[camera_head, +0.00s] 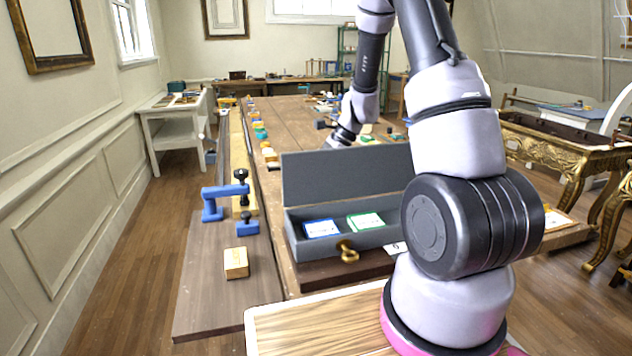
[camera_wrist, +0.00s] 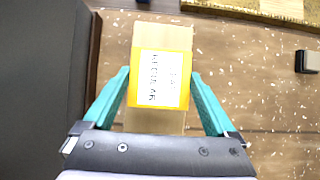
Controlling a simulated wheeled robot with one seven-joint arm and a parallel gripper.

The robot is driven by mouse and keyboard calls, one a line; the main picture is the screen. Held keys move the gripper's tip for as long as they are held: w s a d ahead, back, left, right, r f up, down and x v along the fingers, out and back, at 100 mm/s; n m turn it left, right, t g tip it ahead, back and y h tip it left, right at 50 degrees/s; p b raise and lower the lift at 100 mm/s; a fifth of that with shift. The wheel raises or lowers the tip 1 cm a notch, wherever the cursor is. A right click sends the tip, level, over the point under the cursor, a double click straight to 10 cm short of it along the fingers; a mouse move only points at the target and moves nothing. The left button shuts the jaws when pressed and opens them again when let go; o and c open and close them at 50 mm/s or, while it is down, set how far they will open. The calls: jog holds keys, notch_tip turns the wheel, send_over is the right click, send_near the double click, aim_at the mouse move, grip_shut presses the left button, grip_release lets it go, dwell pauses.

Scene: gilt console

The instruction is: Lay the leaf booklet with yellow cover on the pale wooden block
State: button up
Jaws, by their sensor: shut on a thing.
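The leaf booklet with yellow cover (camera_wrist: 160,96) sits between the fingertips of my gripper (camera_wrist: 160,75) in the wrist view, its white printed label facing the camera. My gripper's teal fingers are closed against its two sides. The pale wooden block (camera_wrist: 163,34) is directly under the booklet and shows beyond it at top and bottom. I cannot tell whether the booklet touches the block or hangs just above it. In the head view my arm reaches behind the grey box's raised lid; the gripper, booklet and block do not show there.
The open grey box (camera_head: 375,239) holds a blue and a green booklet, with a brass knob in front. Its dark side (camera_wrist: 40,80) is close left of the gripper in the wrist view. A blue clamp (camera_head: 213,203) and a tan labelled block (camera_head: 236,263) stand left of the box.

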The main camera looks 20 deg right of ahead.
jog(key=shift+f, duration=0.3)
jog(key=shift+f, duration=0.1)
jog(key=o, duration=1)
jog(key=shift+o, duration=0.2)
jog(key=v, duration=1.1)
jog(key=s+a+r+n+t+h, duration=0.1)
jog(key=s+r+n+t+h, duration=0.1)
jog(key=s+r+n, duration=0.5)
jog(key=s+a+r+n+t+h, duration=0.2)
jog(key=s+r+n+t, duration=0.3)
jog(key=s+r, duration=0.8)
jog(key=shift+s+a+n+h, duration=0.3)
jog(key=shift+s+n, duration=0.65)
jog(key=shift+n, duration=0.05)
